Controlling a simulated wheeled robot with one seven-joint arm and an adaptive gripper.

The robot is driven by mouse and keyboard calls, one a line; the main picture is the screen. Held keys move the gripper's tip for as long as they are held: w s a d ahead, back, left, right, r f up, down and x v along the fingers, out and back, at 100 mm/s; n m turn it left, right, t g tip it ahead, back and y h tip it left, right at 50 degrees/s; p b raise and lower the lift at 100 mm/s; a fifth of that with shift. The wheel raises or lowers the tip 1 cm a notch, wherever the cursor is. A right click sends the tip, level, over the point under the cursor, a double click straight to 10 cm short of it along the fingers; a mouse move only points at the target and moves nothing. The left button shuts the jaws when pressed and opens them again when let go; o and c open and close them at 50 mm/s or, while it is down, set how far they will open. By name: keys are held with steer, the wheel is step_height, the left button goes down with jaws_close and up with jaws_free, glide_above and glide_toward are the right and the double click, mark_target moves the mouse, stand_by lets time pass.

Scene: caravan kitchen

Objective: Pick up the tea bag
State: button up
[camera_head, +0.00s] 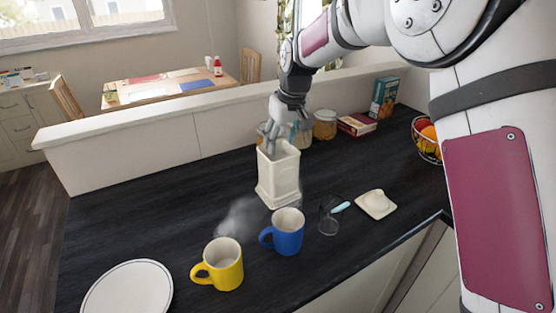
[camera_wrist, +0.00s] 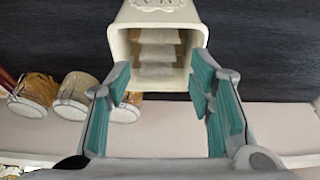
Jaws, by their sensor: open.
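A tall cream canister (camera_head: 279,183) stands open on the dark counter. The wrist view looks down into its square mouth, past the rim (camera_wrist: 158,14). Pale tea bags (camera_wrist: 158,53) lie stacked inside the canister. My gripper (camera_head: 277,138) is above the canister's mouth and points down. In the wrist view its two teal-padded fingers (camera_wrist: 161,82) are spread apart at the opening, with nothing between them. The tea bags are hidden in the head view.
A blue mug (camera_head: 289,232) and a yellow mug (camera_head: 224,265) stand in front of the canister. A glass with a light blue-handled item (camera_head: 329,214) and a small cream dish (camera_head: 376,205) are to the right. Jars (camera_head: 325,124) stand behind. A white plate (camera_head: 128,290) lies front left.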

mark_target(279, 152)
steer(key=shift+p+x, duration=0.55)
steer(key=shift+x, duration=1.95)
steer(key=shift+w+d+r, duration=0.1)
steer(key=shift+w, duration=0.05)
steer(key=c, duration=0.4)
steer(key=shift+c, duration=0.2)
steer(key=shift+r, duration=0.15)
step_height(279, 152, up, 10)
steer(key=b, duration=0.2)
